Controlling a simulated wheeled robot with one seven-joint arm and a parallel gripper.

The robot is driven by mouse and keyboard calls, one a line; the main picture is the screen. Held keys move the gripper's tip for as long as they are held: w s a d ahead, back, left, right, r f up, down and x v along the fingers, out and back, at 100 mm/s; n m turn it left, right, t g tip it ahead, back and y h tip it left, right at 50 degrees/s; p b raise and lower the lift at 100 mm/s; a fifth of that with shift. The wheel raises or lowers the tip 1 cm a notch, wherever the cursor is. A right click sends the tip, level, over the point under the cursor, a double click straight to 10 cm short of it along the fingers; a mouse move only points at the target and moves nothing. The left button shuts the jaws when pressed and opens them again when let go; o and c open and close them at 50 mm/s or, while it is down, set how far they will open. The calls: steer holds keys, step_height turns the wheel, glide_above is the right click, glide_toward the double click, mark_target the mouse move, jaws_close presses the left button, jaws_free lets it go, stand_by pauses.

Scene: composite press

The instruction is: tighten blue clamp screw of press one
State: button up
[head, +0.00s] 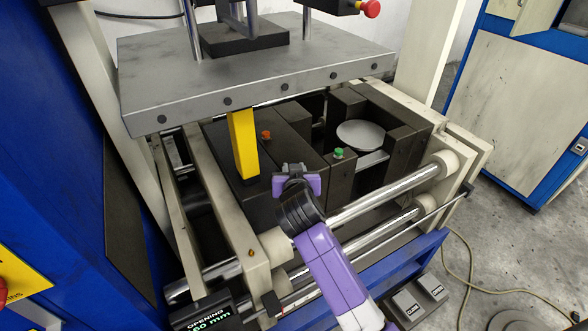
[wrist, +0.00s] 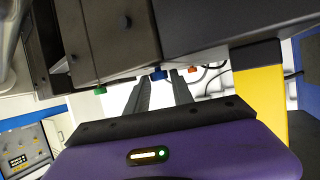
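The blue clamp screw (wrist: 158,74) shows in the wrist view on the edge of a dark block, at the far end of the gap between my fingertips. In the head view it cannot be made out. My gripper (wrist: 161,84) has its two dark fingers apart, with light showing between them, and points at the blue screw. I cannot tell whether the fingers touch it. In the head view my gripper (head: 291,169) is over the front part of the dark mould blocks (head: 291,138), between the orange screw (head: 266,134) and the green screw (head: 338,153).
A yellow post (head: 243,145) stands left of my gripper. The thick grey plate (head: 260,78) hangs above and behind it. Polished bars (head: 385,197) run in front. A round grey disc (head: 361,135) lies to the right. A display (head: 207,318) reads OPENING 60 mm.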

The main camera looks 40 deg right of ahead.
steer(key=shift+o, duration=1.2)
steer(key=shift+s, duration=0.1)
steer(key=b+v, duration=0.1)
steer(key=v, duration=0.6)
steer(key=shift+s+a, duration=0.2)
steer(key=shift+a, duration=0.05)
steer(key=shift+r, duration=0.15)
